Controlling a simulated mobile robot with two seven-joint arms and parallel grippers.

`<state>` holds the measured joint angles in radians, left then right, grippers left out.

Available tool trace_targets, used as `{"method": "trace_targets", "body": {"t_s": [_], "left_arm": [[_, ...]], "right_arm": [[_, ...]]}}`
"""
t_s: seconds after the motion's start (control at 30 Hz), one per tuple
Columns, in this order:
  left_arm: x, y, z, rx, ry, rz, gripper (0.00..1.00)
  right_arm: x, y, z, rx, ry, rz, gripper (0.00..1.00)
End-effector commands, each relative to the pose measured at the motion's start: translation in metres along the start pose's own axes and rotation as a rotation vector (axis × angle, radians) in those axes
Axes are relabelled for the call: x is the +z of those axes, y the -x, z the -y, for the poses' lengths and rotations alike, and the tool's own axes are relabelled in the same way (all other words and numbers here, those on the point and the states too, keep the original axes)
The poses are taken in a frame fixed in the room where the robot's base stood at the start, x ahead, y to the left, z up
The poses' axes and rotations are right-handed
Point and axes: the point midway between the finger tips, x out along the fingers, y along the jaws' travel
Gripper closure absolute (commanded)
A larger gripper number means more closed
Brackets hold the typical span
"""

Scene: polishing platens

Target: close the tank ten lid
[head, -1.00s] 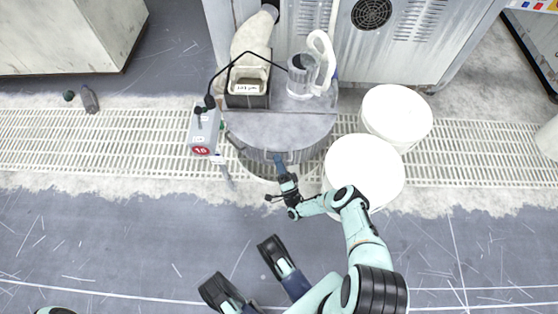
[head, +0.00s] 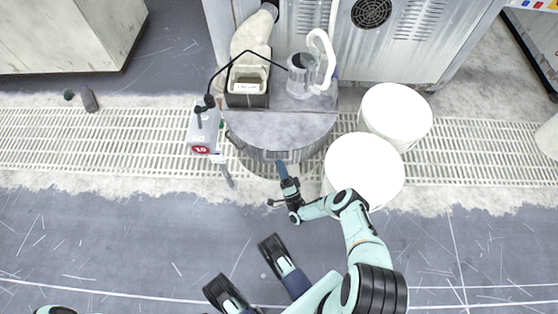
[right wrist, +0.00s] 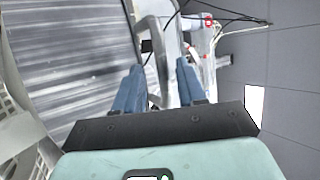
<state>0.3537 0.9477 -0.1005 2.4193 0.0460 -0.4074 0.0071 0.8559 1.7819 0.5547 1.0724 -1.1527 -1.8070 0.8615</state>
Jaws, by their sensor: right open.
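Tank ten is a round grey tank against the machine. Its grey lid (head: 277,128) lies level over the front of the tank top, and I see no clear gap under it. My right gripper (head: 281,166) is just in front of the tank's near rim, by the middle of the lid's front edge; I cannot tell whether it touches. In the right wrist view its two blue fingers (right wrist: 160,88) are apart with nothing clearly held between them. A streaked grey surface fills the left of that view. My left gripper does not show.
A grey box with a red 10 label (head: 202,136) hangs at the tank's left. A black-rimmed holder (head: 247,100) and a clear jug (head: 300,80) stand on the tank's back part. Two white buckets (head: 397,112) (head: 364,168) stand at the right. The floor in front is open.

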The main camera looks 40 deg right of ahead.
Motion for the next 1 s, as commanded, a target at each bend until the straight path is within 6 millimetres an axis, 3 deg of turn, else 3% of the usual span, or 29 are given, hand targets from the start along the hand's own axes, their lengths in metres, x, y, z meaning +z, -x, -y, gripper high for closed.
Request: {"method": "trace_targets", "body": {"t_s": [0.3,0.5,1.0], "left_arm": [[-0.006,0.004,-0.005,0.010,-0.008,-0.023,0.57],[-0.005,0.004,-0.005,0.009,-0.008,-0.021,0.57],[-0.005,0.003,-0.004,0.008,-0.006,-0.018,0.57]], "right_arm": [[0.000,0.074,0.000,0.002,0.000,-0.002,0.60],[0.000,0.102,0.000,0.001,0.000,-0.001,0.60],[-0.001,0.111,0.000,-0.002,0.001,-0.002,0.60]]}}
